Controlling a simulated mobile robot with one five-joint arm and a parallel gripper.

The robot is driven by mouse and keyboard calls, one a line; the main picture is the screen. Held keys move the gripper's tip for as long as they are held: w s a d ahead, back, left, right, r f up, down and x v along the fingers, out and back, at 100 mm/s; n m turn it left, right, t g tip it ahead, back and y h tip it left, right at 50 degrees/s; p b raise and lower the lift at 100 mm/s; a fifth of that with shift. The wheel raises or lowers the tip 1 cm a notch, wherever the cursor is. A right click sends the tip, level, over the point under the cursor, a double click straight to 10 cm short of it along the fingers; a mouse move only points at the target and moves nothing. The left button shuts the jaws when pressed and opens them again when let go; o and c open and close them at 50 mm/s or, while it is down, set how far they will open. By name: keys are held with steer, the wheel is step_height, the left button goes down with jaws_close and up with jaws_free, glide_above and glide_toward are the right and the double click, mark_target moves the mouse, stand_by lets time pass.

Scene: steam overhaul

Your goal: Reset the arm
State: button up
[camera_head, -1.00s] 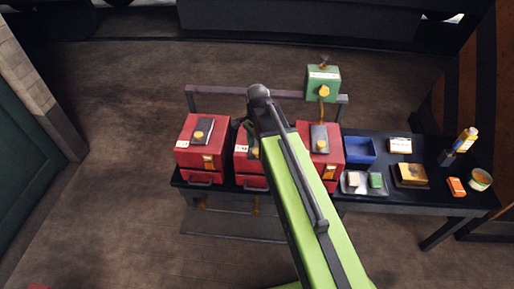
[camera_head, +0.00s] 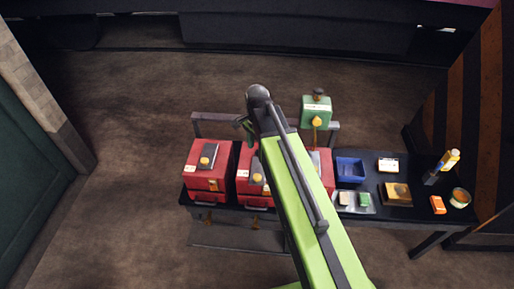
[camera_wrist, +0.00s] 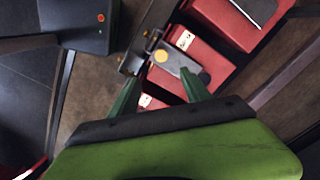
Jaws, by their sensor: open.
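My green and black arm reaches up the middle of the head view over the bench. My gripper (camera_head: 243,124) shows only partly there, behind the arm's end. In the wrist view my gripper (camera_wrist: 158,88) has two green fingers spread apart, with nothing seen held between them. Beyond the fingers is a red box with a grey plate and yellow knob (camera_wrist: 190,55). I cannot tell how far the fingertips are from it.
Red boxes (camera_head: 208,180) stand on the dark bench (camera_head: 405,215); my arm partly covers some. A green box (camera_head: 316,112) stands on a rail behind. Right are a blue bin (camera_head: 350,168), sponge tray (camera_head: 353,207) and bottle (camera_head: 449,160). Floor left of the bench is clear.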

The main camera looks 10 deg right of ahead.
steer(key=shift+f, duration=0.1)
steer(key=s+d+f+n+b, duration=0.1)
steer(key=s+f+n+b, duration=0.7)
steer(key=f+n+b, duration=0.3)
steer(key=shift+d+n, duration=0.35)
steer(key=shift+n, duration=0.45)
steer(key=shift+c, duration=0.3)
